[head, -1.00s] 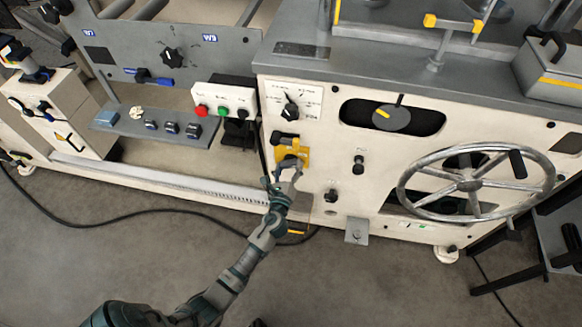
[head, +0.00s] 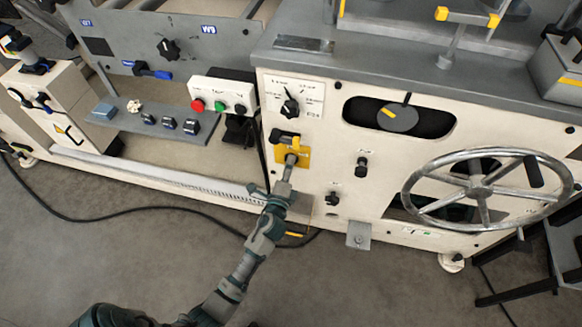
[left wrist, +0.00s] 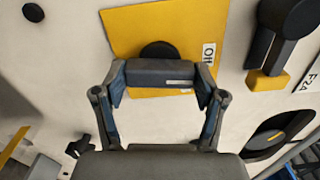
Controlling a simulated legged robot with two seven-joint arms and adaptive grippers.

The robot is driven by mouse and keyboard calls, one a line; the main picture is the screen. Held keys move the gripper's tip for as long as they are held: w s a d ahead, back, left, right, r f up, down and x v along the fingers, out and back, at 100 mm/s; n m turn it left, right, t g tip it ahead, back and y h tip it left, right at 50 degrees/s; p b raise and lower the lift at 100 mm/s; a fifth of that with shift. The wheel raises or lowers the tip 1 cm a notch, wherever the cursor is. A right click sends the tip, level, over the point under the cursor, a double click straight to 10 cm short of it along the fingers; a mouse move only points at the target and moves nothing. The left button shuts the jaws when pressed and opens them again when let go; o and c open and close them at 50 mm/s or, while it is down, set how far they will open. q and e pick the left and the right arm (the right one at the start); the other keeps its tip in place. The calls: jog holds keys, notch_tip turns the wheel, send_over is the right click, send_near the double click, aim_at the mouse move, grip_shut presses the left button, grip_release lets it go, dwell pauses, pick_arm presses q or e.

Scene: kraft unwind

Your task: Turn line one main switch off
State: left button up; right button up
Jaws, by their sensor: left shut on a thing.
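The line one main switch is on a yellow plate (head: 302,153) on the cream machine front, which also shows in the left wrist view (left wrist: 197,28). My left gripper (head: 290,160) is at this plate and covers part of it. In the left wrist view, my left gripper (left wrist: 160,76) is shut on a dark grey bar-shaped switch handle (left wrist: 160,72) lying across between its fingertips. A round black part (left wrist: 158,50) shows behind the handle. The lettering on the plate is partly cut off. My right gripper is not in view.
A black lever (head: 284,137) lies at the plate's upper edge. A black selector knob (head: 290,107) is above. A button box (head: 222,97) stands to the left, and a large handwheel (head: 475,190) to the right. A black cable (head: 130,212) crosses the open floor.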

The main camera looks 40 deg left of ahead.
pick_arm(q)
jog(key=shift+s+f+n, duration=0.1)
jog(key=shift+f+n, duration=0.45)
jog(key=shift+n, duration=0.35)
jog(key=o, duration=1.1)
jog(key=shift+o, duration=0.2)
jog(key=shift+r, duration=0.1)
jog(key=shift+r, duration=0.2)
jog(key=v, duration=1.2)
jog(key=shift+f, duration=0.15)
